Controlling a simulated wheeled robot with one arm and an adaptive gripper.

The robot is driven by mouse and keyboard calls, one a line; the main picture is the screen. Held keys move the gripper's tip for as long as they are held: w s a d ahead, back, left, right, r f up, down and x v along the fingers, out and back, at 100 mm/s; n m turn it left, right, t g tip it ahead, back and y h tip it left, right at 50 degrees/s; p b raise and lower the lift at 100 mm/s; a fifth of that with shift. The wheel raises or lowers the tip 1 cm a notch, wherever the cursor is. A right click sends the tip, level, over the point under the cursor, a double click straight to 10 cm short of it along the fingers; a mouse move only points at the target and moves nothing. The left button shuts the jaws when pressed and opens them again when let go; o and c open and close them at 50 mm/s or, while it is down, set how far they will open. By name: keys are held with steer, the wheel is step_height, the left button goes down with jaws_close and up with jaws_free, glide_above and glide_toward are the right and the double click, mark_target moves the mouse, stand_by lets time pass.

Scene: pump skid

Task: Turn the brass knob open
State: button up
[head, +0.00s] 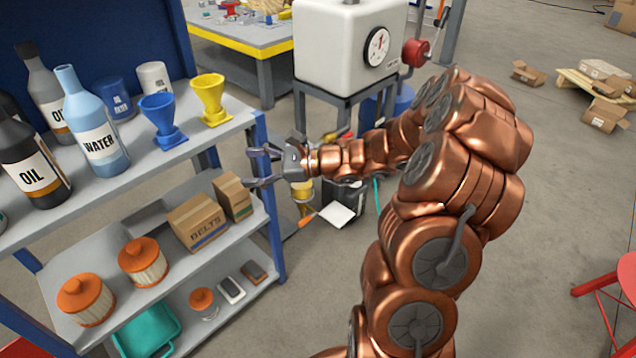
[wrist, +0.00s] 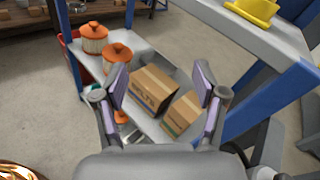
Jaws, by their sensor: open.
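I cannot make out a brass knob for certain in either view. A white tank (head: 345,45) with a round gauge (head: 377,47) stands on a dark frame behind my arm, and a red round part (head: 414,53) sticks out at its right side. A small yellowish part (head: 302,189) shows low down, just below my gripper; I cannot tell what it is. My gripper (head: 251,168) is open and empty, pointing left at the shelf's right end. In the wrist view my gripper (wrist: 162,88) has its fingers spread, with cardboard boxes seen beyond them.
A shelf rack (head: 262,190) stands at left. Its top holds bottles, a blue funnel (head: 163,120) and a yellow funnel (head: 210,100); lower down are a belts box (head: 197,222) and orange-capped filters (head: 143,262). A red stool (head: 610,300) is at right. Floor at centre right is clear.

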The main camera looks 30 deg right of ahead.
steer(key=w+d+f+m+t+h+b, duration=0.2)
steer(key=d+f+m+t+h+b, duration=0.4)
steer(key=d+f, duration=0.55)
steer(key=w+d+f+m+t+h+b, duration=0.2)
steer(key=d+f+m+h, duration=0.2)
steer(key=d+f+m, duration=0.75)
steer(key=w+d+r+n+b, duration=0.1)
steer(key=w+r+n, duration=0.2)
steer(key=w, duration=0.3)
steer(key=shift+w+d+r+n+b, duration=0.2)
steer(key=shift+w+d+n+b, duration=0.15)
steer(key=shift+w+d+n, duration=0.1)
steer(key=shift+c, duration=0.3)
steer(key=c, duration=1.1)
